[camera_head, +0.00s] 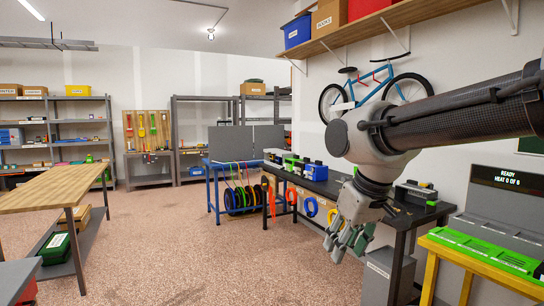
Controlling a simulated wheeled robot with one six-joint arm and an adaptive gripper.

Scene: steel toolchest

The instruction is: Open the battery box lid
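My gripper (347,246) hangs from the arm at right of centre, pointing down, with its fingers apart and nothing visible between them. A grey box (388,276) with a white label stands low by the black workbench, below and right of my gripper. I cannot read its label, so I cannot tell whether it is the battery box. Its top looks closed, and the bench leg partly covers it. My gripper is apart from it.
The black workbench (325,186) along the right wall carries blue and green devices. A yellow-framed stand (440,272) with a green top is at the right. A wooden table (50,190) is at the left. The speckled floor between is clear.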

